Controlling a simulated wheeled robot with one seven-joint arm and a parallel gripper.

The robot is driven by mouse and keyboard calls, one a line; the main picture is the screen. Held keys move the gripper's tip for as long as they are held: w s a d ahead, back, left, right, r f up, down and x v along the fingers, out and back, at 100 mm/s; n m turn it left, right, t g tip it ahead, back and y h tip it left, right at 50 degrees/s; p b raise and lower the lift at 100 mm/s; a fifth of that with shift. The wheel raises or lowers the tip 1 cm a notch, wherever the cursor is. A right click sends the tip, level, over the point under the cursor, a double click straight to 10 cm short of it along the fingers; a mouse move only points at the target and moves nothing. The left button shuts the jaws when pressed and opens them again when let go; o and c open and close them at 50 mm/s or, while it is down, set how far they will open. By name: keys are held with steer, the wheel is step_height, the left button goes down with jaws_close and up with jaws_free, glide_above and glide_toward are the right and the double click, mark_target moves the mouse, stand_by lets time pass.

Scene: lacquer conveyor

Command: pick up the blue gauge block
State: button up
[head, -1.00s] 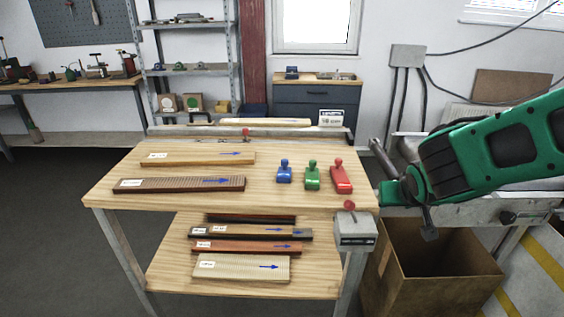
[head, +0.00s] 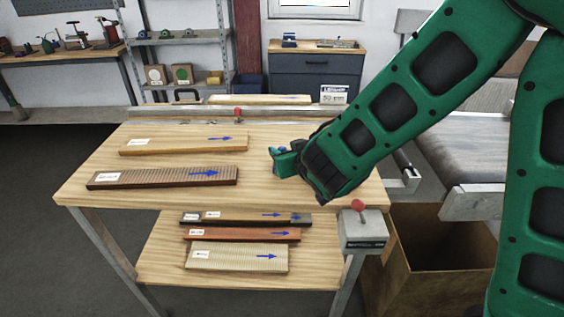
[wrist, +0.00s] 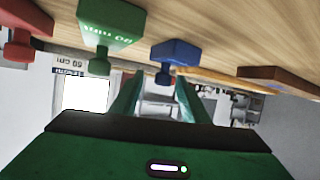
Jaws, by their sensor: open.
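The blue gauge block (wrist: 176,51) stands on the wooden table; the wrist view shows it upside down, with its knob hanging toward my fingers. In the head view only a bit of its blue knob (head: 283,149) shows beside my gripper (head: 276,160); the rest is hidden. My gripper (wrist: 158,84) is open and empty, its two green fingers on either side of a gap just short of the blue knob. The green block (wrist: 112,20) and the red block (wrist: 24,17) stand beside it in the wrist view; my arm hides both in the head view.
Two labelled wooden bars (head: 184,145) (head: 160,178) lie on the tabletop's left side. More bars (head: 238,258) lie on the lower shelf. A grey box with a red knob (head: 362,227) is at the front right corner. A cardboard box (head: 440,250) stands right of the table.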

steer(key=shift+x, duration=2.8)
steer(key=shift+s+a+f, duration=0.1)
steer(key=shift+f, duration=0.1)
jaws_close()
